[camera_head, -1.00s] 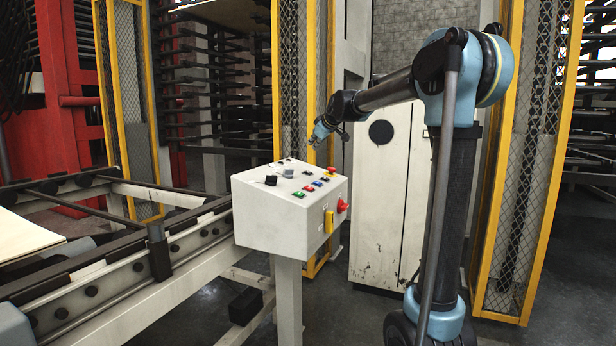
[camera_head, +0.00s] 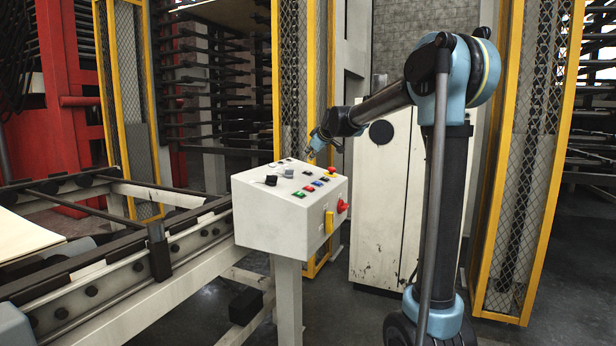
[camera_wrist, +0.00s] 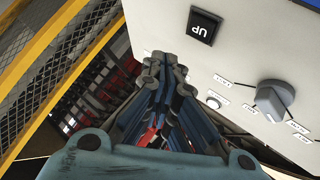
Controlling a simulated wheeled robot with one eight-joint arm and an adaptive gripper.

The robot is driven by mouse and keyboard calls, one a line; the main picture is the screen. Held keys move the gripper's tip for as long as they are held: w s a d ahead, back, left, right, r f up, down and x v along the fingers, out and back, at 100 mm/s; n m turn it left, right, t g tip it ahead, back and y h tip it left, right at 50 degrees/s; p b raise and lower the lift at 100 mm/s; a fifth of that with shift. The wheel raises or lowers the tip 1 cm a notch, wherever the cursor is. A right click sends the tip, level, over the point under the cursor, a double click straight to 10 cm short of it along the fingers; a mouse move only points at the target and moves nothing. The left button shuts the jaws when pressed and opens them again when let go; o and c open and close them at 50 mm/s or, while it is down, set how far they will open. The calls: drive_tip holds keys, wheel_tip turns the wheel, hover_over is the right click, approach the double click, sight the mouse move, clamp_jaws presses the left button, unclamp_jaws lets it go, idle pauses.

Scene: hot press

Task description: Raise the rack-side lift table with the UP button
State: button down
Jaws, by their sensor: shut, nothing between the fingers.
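The white control box (camera_head: 280,225) stands on a post in the middle of the head view. Its sloped top carries several coloured buttons and a selector knob. In the wrist view the black UP button (camera_wrist: 203,25) sits on the white panel (camera_wrist: 245,45), just beyond and to the right of the fingertips. My gripper (camera_wrist: 165,62) is shut and empty, with its fingers close together. In the head view my gripper (camera_head: 308,156) hangs at the back edge of the box top, seemingly a little apart from it. Whether the fingertips touch the panel cannot be told.
A grey selector knob (camera_wrist: 273,99) and a small round white button (camera_wrist: 214,102) are on the panel near the fingers. A red knob (camera_head: 342,206) sticks out of the box's right side. A yellow mesh guard (camera_head: 302,80) stands behind. A roller conveyor (camera_head: 120,260) lies left.

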sight(309, 173)
drive_tip(key=shift+w+a+f, duration=0.1)
drive_tip(key=shift+a+f, duration=0.1)
drive_tip(key=shift+f, duration=0.75)
drive_tip(key=shift+w+a+f, duration=0.1)
drive_tip(key=shift+a+f, duration=0.1)
drive_tip(key=shift+f, duration=0.75)
drive_tip(key=shift+s+a+f, duration=0.1)
drive_tip(key=shift+a+f, duration=0.1)
drive_tip(key=shift+f, duration=0.5)
idle(0.8)
drive_tip(key=shift+r, duration=0.1)
drive_tip(key=shift+d+r, duration=0.2)
drive_tip(key=shift+r, duration=0.5)
drive_tip(key=shift+s+d+r, duration=0.1)
drive_tip(key=shift+d+r, duration=0.1)
drive_tip(key=shift+r, duration=0.6)
drive_tip(key=shift+s+d+r, duration=0.1)
drive_tip(key=shift+d+r, duration=0.05)
drive_tip(key=shift+r, duration=0.7)
drive_tip(key=shift+s+d+r, duration=0.1)
drive_tip(key=shift+d+r, duration=0.1)
drive_tip(key=shift+r, duration=0.6)
